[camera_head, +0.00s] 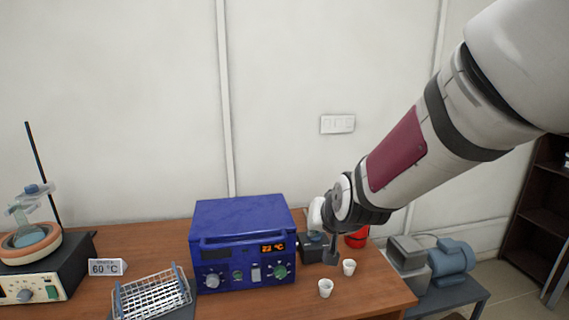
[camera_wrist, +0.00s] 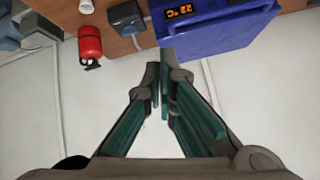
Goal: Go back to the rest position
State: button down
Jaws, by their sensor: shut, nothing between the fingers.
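My gripper (camera_wrist: 163,75) is shut and empty, its green-padded fingers together in the wrist view. In the head view my arm reaches in from the upper right, and my gripper (camera_head: 333,250) is low beside the right side of the blue muffle furnace (camera_head: 240,240). Its fingertips are small there and partly hard to make out. The furnace has an orange display reading 22 °C and knobs on its front. The wrist view shows the furnace (camera_wrist: 215,32) upside down, just beyond the fingertips.
Two white crucibles (camera_head: 326,288) stand on the wooden table (camera_head: 375,292). A dark box (camera_head: 313,250) and a red object (camera_head: 357,238) are near my gripper; the wrist view shows a red cylinder (camera_wrist: 89,45).

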jog(key=s+d+r+g, duration=0.1)
jog(key=s+d, duration=0.3)
jog(key=s, duration=0.5)
jog(key=s+d+r+g+h, duration=0.1)
jog(key=s+d+r, duration=0.3)
jog(key=s, duration=0.6)
jog(key=s+d+r+n+g+h, duration=0.1)
jog(key=s+d+r, duration=0.2)
jog(key=s, duration=0.6)
jog(key=shift+s+d+g, duration=0.25)
jog(key=shift+d+g, duration=0.05)
jog(key=shift+d, duration=0.1)
